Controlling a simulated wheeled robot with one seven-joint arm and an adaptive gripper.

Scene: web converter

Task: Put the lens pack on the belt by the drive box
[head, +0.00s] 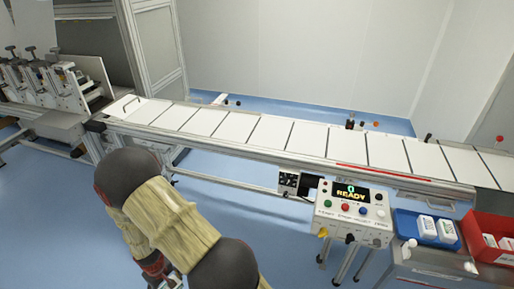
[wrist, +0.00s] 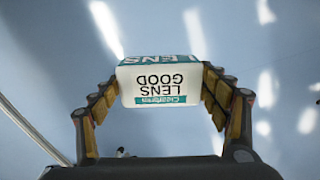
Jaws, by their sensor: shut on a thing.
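My gripper (wrist: 162,84) is shut on a white and teal lens pack (wrist: 158,76), marked "LENS GOOD", in the wrist view. The pack sits between the two fingers, with plain blue floor behind it. In the head view my arm comes down at the lower left, in front of the belt, and the pack cannot be made out there. The belt (head: 235,126) is a long row of white panels with dark gaps. A small black box with knobs (head: 288,180) hangs under its near edge; I cannot tell if it is the drive box.
A control box with a "READY" display (head: 352,205) stands before the belt. To its right are a blue bin (head: 403,222) and a red bin (head: 470,222) with white packs. Machinery (head: 60,122) stands at the belt's left end. The visible belt panels look bare.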

